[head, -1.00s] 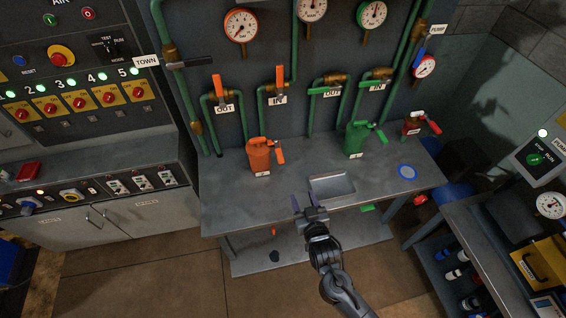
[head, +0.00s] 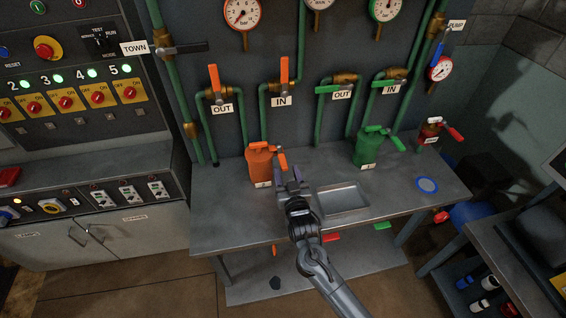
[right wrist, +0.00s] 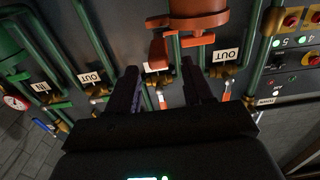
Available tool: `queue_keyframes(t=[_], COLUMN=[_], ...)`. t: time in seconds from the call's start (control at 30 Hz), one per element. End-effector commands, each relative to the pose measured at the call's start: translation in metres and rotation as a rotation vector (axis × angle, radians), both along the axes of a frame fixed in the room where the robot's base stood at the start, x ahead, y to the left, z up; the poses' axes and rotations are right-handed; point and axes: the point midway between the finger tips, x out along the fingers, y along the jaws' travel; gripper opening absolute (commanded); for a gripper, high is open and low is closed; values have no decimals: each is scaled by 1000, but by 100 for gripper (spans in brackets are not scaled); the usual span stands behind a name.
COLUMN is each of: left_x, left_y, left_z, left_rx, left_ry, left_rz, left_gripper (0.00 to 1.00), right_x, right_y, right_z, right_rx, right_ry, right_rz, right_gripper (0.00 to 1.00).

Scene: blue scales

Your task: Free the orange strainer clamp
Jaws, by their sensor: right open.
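The orange strainer (head: 260,163) stands upright on the grey bench, left of the sunken tray. Its orange clamp handle (head: 282,162) sticks out on its right side. My right gripper (head: 291,178) is open and empty, just in front of and right of the strainer, close to the handle. In the right wrist view the strainer (right wrist: 195,20) appears upside down at the top. The clamp handle (right wrist: 158,52) lies beyond the two dark fingers (right wrist: 157,75), roughly in line with the gap between them. I cannot tell whether the fingers touch it. My left gripper is out of view.
A green strainer (head: 367,147) and a small red one (head: 431,132) stand farther right. The sunken tray (head: 343,198) and a blue ring (head: 427,185) are on the bench. Pipes with orange valve handles (head: 284,70) rise behind. Bare bench (head: 220,215) lies left.

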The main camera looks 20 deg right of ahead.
Motion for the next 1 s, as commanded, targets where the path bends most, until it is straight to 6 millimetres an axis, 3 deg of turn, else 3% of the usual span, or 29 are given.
queue_keyframes(t=[0.2, 0.4, 0.83, 1.0], left_x=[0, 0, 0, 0], left_y=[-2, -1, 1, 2], left_z=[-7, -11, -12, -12], left_rx=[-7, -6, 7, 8], left_ry=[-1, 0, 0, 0], left_rz=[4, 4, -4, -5], left_gripper=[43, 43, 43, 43], right_x=[35, 54, 60, 60], right_y=[-5, -8, -9, -9], right_z=[0, -1, 0, 0], right_rx=[0, 1, 1, 1], right_ry=[-1, -1, 0, 0], right_rz=[0, -1, 0, 0], right_gripper=[51, 51, 51, 25])
